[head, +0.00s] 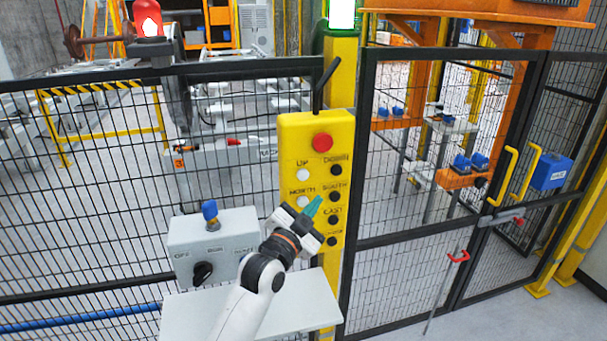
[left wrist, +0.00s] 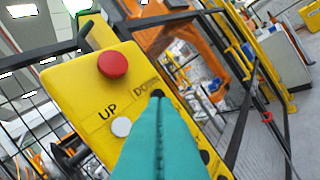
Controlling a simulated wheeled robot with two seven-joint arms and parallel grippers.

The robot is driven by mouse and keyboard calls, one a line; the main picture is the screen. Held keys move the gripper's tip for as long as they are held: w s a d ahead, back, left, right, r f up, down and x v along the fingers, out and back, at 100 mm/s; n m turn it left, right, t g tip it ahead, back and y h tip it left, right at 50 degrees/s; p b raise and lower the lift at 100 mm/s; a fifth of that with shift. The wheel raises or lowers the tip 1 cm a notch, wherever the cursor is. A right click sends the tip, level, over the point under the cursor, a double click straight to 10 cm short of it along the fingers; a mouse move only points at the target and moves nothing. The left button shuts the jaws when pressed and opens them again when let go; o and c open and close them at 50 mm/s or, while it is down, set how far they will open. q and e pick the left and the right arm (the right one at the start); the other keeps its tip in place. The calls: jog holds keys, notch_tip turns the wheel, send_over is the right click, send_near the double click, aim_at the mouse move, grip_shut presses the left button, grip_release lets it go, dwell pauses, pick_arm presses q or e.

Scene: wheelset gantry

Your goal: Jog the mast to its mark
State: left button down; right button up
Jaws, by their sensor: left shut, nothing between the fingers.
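The yellow push-button pendant (head: 289,141) hangs at the fence post, with a red stop button (head: 322,142) on top. Below it are two columns of buttons; the UP button (head: 303,175) is white and the DOWN button (head: 336,170) is black. My left gripper (head: 317,200) has its teal fingers shut and empty, in front of the pendant near the SOUTH button (head: 333,197). In the left wrist view the fingertips (left wrist: 158,97) overlap the black button under the DOWN label; contact cannot be told. The mast and its mark cannot be made out. My right gripper is out of view.
A grey switch box (head: 238,235) with a black knob and blue-topped part stands left of the pendant, above a pale shelf (head: 305,300). Black mesh fence (head: 80,185) closes off the cell.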

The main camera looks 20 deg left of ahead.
aim_at(303, 175)
pick_arm(q)
jog(key=shift+w, duration=0.1)
jog(key=w+a+b, duration=0.4)
jog(key=w+a, duration=0.1)
jog(key=w, duration=0.2)
jog(key=shift+b, duration=0.3)
jog(key=shift+w+a, duration=0.1)
jog(key=shift+w, duration=0.1)
dwell(2.0)
jog(key=shift+w+a, duration=0.15)
jog(key=shift+w, duration=0.1)
